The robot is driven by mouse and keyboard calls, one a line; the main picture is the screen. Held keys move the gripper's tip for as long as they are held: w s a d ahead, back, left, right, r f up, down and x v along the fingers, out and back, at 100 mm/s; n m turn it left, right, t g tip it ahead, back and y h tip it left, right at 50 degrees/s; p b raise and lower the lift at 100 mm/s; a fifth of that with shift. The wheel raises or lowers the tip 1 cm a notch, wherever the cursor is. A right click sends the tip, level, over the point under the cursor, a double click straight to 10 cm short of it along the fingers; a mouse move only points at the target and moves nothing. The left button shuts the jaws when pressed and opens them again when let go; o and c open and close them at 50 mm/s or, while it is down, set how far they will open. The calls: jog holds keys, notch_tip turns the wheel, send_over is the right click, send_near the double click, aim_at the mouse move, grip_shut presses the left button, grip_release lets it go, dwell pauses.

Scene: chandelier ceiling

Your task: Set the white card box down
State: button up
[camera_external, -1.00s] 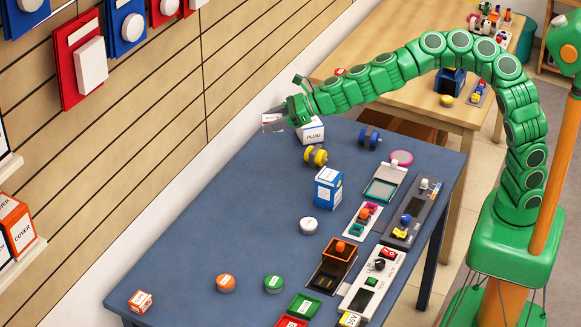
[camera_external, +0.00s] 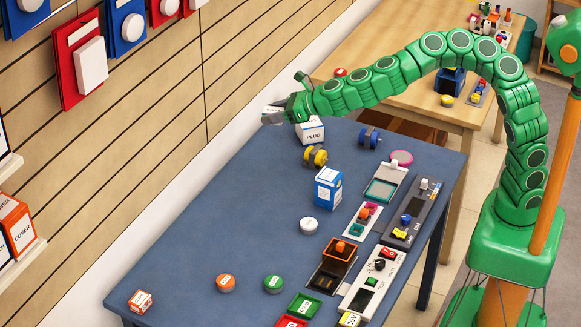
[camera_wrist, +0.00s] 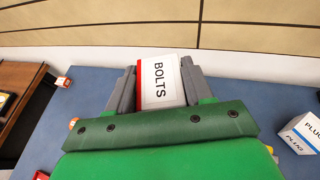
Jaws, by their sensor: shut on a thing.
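The white card box (camera_wrist: 160,88) has a red edge and the word BOLTS on it. My gripper (camera_wrist: 159,72) is shut on it, one grey finger on each side. In the external view the box (camera_external: 272,115) shows at the tip of my gripper (camera_external: 281,112), beyond the table's far-left edge in the picture. It looks raised above the blue table (camera_external: 225,215); I cannot tell its exact height. Its underside is hidden.
A white PLUG box (camera_external: 311,131) stands close beside my gripper. A yellow-and-blue spool (camera_external: 315,156), a blue spool (camera_external: 369,138) and a blue-and-white box (camera_external: 328,188) are nearby. The table's left-middle is clear. The slatted wall (camera_external: 150,120) runs behind.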

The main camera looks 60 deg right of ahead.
jog(key=s+d+m+g+h, duration=0.3)
jog(key=s+d+m+h, duration=0.6)
jog(key=d+m+h, duration=0.4)
send_over(274, 180)
jog(key=shift+n+h, duration=0.3)
jog(key=shift+s+d+f, duration=0.1)
jog(key=shift+s+f, duration=0.1)
jog(key=shift+f, duration=6.55)
jog(key=shift+s+f, duration=0.2)
jog(key=shift+f, duration=6.55)
jog(key=shift+w+f, duration=0.3)
jog(key=shift+f, duration=1.6)
jog(key=shift+f, duration=0.15)
